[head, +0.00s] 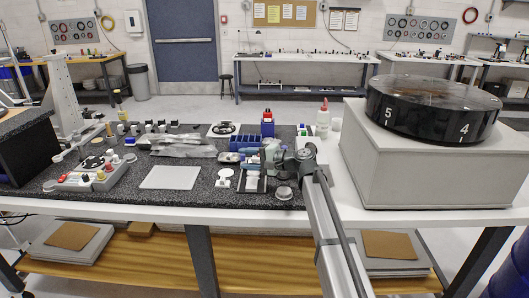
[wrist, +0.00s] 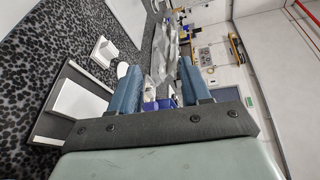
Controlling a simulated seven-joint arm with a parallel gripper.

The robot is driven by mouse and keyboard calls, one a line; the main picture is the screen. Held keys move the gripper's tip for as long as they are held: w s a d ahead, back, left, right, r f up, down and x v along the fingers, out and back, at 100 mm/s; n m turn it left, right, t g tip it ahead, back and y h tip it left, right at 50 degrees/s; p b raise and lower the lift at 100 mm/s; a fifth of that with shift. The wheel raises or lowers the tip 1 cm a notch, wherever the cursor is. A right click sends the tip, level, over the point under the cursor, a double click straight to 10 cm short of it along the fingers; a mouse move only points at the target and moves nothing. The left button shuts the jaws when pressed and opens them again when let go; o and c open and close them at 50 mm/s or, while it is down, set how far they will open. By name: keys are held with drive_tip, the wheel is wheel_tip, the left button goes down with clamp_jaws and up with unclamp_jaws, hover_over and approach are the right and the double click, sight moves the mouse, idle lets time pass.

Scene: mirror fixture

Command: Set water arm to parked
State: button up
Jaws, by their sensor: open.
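I cannot tell for sure which part is the water arm. A thin pale bar (head: 68,152) at the foot of the tall white perforated stand (head: 62,98), at the left of the bench, is arm-like; its joint is too small to read. My gripper (head: 250,156) is over the middle of the dark speckled bench top, well right of these. In the wrist view my gripper (wrist: 162,88) has its two blue fingers apart, with nothing held between them. A grey crumpled sheet shows beyond the fingertips.
The crumpled sheet (head: 183,147), a white plate (head: 170,177) and a blue bin (head: 246,142) lie on the bench. A white bottle (head: 323,120) stands behind. A large grey box (head: 430,165) with a black numbered drum (head: 432,108) fills the right. Small parts crowd the back edge.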

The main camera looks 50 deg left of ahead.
drive_tip(key=w+a+r+n+t+h, duration=0.4)
drive_tip(key=w+a+r+n+h, duration=0.2)
drive_tip(key=w+r+h, duration=0.15)
drive_tip(key=w+d+r+n+t+h, duration=0.1)
drive_tip(key=d+r+n+t+h, duration=0.15)
drive_tip(key=d+r+h, duration=0.35)
drive_tip(key=shift+t+h, duration=0.35)
drive_tip(key=shift+h, duration=0.2)
drive_tip(key=f, duration=0.9)
drive_tip(key=a+f, duration=0.1)
drive_tip(key=f, duration=0.4)
drive_tip(key=shift+w+a, duration=0.1)
drive_tip(key=shift+w, duration=0.05)
clamp_jaws()
